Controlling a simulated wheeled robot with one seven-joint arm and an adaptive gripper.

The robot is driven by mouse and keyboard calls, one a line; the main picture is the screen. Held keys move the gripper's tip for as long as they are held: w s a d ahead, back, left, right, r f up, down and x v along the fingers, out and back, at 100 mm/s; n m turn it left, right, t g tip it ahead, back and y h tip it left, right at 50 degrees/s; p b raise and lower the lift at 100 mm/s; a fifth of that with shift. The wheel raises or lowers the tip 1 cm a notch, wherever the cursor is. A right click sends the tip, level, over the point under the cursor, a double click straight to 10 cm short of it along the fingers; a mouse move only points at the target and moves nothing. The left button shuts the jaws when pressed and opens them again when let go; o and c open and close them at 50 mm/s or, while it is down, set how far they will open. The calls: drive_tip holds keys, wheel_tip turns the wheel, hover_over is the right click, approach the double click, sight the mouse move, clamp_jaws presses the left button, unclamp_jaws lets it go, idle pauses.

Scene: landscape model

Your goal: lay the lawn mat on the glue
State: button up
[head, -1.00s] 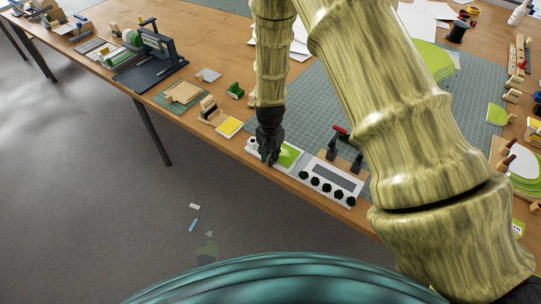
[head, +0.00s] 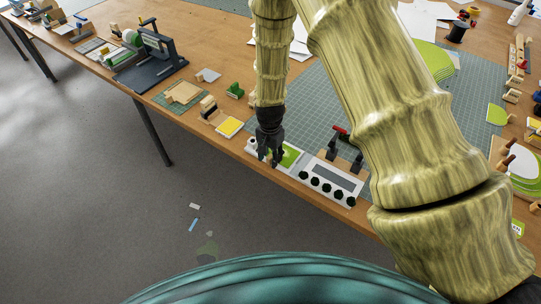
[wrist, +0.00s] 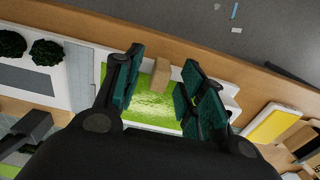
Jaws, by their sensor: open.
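A bright green lawn mat (wrist: 155,110) lies on the white model base (head: 318,172) at the table's front edge; its green also shows in the head view (head: 291,154). A small wooden block (wrist: 160,75) stands up on the mat near its front edge. My gripper (head: 270,160) is open over the left part of the base. In the wrist view its fingers (wrist: 162,62) are on either side of the block, with gaps showing. No glue can be made out; whatever lies under the mat is hidden.
Several dark green bushes (head: 326,187) and a grey strip (head: 337,178) are on the base, right of the mat. A yellow pad (head: 229,127) lies to the left. A red-handled tool (head: 342,132) stands behind the base. The green cutting mat (head: 310,100) has free room.

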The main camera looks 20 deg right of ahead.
drive_tip(key=shift+r+p, duration=2.1)
drive_tip(key=shift+r, duration=1.25)
drive_tip(key=shift+d, duration=0.1)
